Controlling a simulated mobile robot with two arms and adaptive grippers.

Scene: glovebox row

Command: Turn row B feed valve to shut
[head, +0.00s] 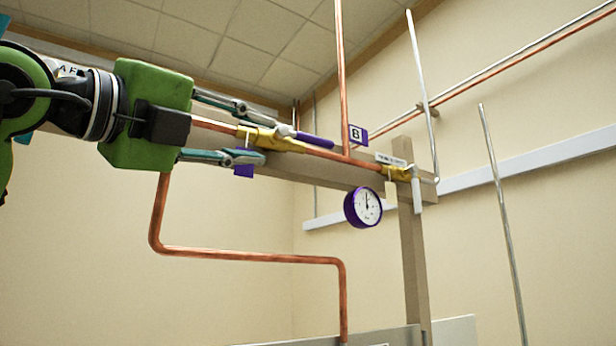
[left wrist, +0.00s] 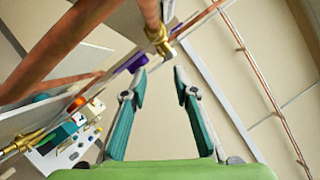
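The brass valve (head: 262,139) marked by the purple B sign (head: 357,135) sits on a copper pipe. Its purple lever handle (head: 314,140) points right, nearly along the pipe. My left gripper (head: 258,132) is open, with one finger above and one below the valve body in the head view; I cannot tell whether they touch it. In the left wrist view, my left gripper (left wrist: 160,82) has an empty gap between its fingertips, with a brass fitting (left wrist: 158,40) and a purple piece (left wrist: 137,63) just beyond. My right gripper is not in view.
A purple-rimmed gauge (head: 364,207) hangs below the pipe. A second brass valve (head: 397,173) with a pale handle is at the right end by a wooden post (head: 411,250). A copper pipe (head: 240,257) bends below my gripper. A cluttered white surface (left wrist: 68,150) shows in the wrist view.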

